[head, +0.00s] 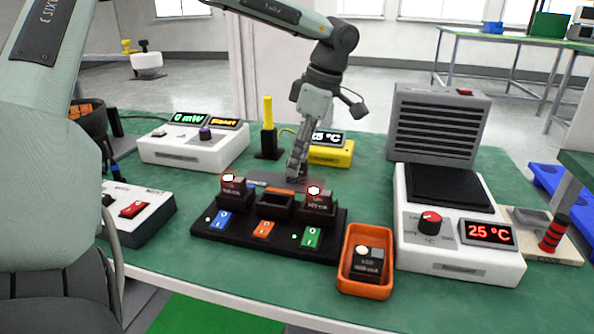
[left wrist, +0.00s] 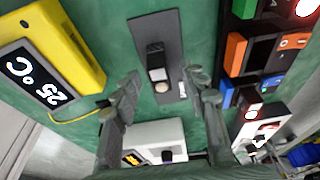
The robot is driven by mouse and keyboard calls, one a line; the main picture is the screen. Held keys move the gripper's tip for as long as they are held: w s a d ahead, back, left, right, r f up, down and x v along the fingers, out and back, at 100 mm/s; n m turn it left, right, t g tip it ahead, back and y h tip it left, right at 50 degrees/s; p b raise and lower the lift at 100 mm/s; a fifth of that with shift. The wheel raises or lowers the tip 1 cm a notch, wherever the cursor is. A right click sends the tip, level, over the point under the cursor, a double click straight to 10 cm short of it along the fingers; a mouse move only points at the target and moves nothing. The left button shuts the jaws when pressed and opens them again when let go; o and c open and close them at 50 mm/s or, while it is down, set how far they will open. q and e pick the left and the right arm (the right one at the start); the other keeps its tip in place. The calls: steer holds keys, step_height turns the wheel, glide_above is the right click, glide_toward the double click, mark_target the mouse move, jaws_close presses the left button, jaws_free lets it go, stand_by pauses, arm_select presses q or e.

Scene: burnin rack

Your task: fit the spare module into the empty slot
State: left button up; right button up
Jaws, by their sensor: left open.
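The spare module (head: 368,266), a dark block with a pale dome on top, sits in an orange bin (head: 347,283) right of the rack. The black rack (head: 215,236) has dark modules at its left (head: 233,192) and right (head: 318,198), both with bright white domes. The middle slot (head: 275,203), behind the orange switch, is empty; it also shows in the left wrist view (left wrist: 262,53). My left gripper (head: 296,176) points down behind the rack. In the left wrist view its fingers (left wrist: 163,102) are apart with nothing gripped. My right gripper is not in view.
A grey plate (left wrist: 145,32) bearing a small dark block (left wrist: 156,62) lies behind the rack. A yellow thermometer (head: 333,154) stands close to my left gripper. A white hot-plate unit (head: 455,268) borders the bin on the right. A white meter (head: 193,148) stands behind left.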

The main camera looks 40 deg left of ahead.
arm_select(q)
jaws_close()
stand_by(0.3)
